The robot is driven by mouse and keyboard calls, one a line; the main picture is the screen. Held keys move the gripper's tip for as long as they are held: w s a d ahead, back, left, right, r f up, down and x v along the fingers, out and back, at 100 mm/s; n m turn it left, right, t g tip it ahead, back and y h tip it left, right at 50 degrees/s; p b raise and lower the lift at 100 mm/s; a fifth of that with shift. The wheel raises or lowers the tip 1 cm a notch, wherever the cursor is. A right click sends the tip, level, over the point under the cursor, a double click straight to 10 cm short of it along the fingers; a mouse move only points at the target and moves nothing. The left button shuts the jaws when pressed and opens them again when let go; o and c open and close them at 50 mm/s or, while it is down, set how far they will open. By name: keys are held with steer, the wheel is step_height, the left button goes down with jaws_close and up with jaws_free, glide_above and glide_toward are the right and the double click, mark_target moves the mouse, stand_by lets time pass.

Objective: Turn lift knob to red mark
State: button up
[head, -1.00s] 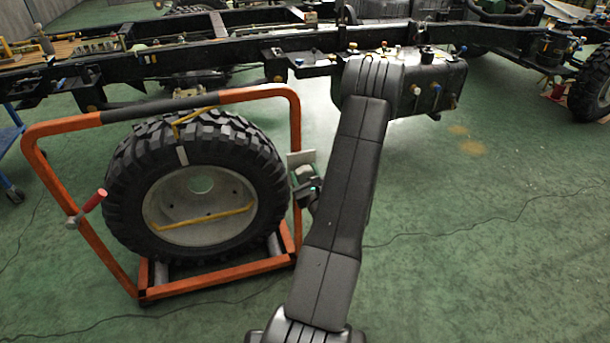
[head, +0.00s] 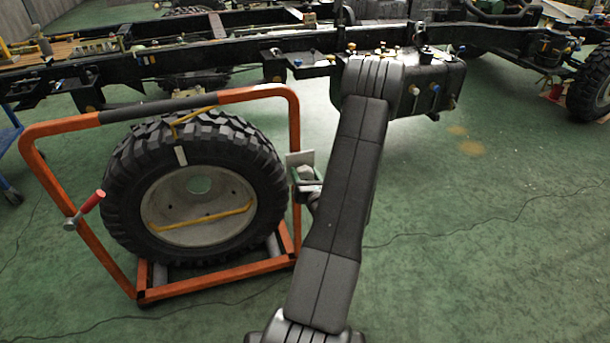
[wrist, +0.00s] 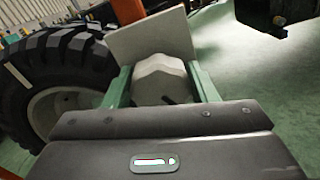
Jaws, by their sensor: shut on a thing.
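The lift knob (wrist: 160,82) is a pale grey, faceted block in front of a flat, light plate (wrist: 152,37) in the wrist view. My gripper (wrist: 158,68) has its two green fingers on either side of the knob and is shut on it. In the head view my gripper (head: 306,184) is at the right post of the orange wheel stand (head: 296,130), just below the light plate (head: 300,158). My arm partly covers it there. I cannot make out a red mark in either view.
A large tyre (head: 120,190) sits upright in the orange stand, which has a red-handled crank (head: 92,202) on its left side. A black vehicle chassis (head: 200,58) spans the back. The green floor (head: 480,240) on the right is clear apart from a thin cable.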

stand_by(0.3)
steer(key=o, duration=1)
steer(key=p+v, duration=0.1)
steer(key=v, duration=1.3)
steer(key=shift+w, duration=0.2)
steer(key=b+x, duration=0.1)
steer(key=x, duration=1.2)
steer(key=shift+w+a, duration=0.15)
steer(key=shift+w, duration=0.2)
steer(key=shift+s, duration=0.1)
